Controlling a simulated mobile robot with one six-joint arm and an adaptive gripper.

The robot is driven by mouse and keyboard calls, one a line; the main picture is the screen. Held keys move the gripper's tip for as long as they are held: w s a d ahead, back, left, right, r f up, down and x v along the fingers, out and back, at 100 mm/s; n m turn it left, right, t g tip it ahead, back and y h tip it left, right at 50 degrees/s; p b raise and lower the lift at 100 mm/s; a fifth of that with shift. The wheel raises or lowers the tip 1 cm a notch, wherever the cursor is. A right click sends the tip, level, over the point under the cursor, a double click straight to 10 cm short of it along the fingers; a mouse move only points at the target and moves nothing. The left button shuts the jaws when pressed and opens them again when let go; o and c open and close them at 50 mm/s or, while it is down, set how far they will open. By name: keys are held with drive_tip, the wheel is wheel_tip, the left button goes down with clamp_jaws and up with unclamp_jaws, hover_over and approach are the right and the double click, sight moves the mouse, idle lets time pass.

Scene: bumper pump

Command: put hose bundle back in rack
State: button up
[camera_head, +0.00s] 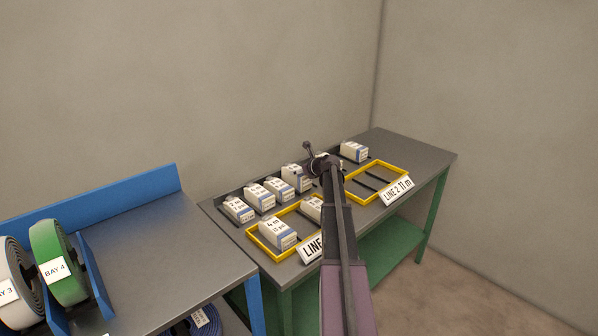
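A green hose coil (60,262) stands upright at the lower left, above a label reading "BAY 4". A pale hose coil (14,290) labelled "BAY 3" stands left of it, cut by the picture edge. Blue dividers (93,277) of the rack stand beside them on a grey-topped bench (165,245). A dark blue coil (205,322) with a white label shows partly below that bench. My gripper (312,158) is over the back table among white boxes, far right of the coils.
The back table (413,150) holds several white boxes (278,234) with blue bands. Two yellow frames (378,193) lie on it, one signed "LINE 2 11 m". Walls close in behind and right. The near bench top is clear right of the rack.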

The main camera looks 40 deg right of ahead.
drive_tip(key=shift+r, duration=0.15)
idle(0.3)
drive_tip(key=shift+s+r+p, duration=0.35)
drive_tip(key=shift+s+p, duration=0.15)
drive_tip(key=shift+s, duration=0.1)
drive_tip(key=p+v, duration=0.5)
drive_tip(key=v, duration=0.5)
drive_tip(key=shift+s, duration=0.35)
